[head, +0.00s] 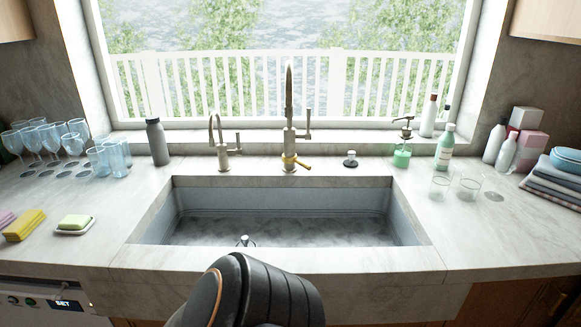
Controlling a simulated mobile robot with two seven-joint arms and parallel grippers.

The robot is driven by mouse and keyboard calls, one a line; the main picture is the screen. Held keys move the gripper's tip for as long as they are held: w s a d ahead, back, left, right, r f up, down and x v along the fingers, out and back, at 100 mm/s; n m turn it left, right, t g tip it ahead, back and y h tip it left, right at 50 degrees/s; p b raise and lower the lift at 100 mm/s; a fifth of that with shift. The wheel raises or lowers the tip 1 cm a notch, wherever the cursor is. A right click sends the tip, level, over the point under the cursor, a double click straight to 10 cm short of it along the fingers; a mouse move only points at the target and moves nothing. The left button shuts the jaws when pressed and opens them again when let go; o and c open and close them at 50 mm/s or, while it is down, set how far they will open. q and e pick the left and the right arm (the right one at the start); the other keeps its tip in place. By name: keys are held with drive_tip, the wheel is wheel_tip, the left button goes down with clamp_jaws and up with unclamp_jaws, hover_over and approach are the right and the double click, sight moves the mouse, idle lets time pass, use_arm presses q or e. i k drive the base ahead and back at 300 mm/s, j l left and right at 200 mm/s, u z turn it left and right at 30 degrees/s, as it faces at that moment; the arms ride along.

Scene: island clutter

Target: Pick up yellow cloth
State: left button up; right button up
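A small yellow piece (294,160) is around or against the base of the tall metal faucet (289,110) behind the sink. It looks like the yellow cloth, though it is too small to tell its folds. A yellow block (24,225), like a sponge, lies at the left end of the counter, beside a pink one (6,218). Neither of my grippers can be made out. A dark rounded link of one of my arms shows at the bottom middle, in front of the sink.
The sink (160,215) is sunk into the pale counter (455,240). A grey bottle (157,142) and smaller tap (221,140) stand left of the faucet. Glasses (50,138) crowd the left. A green soap dispenser (402,155), bottles and folded towels (556,184) stand right.

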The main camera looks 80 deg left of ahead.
sight(17, 231)
drive_tip(key=u, duration=4.25)
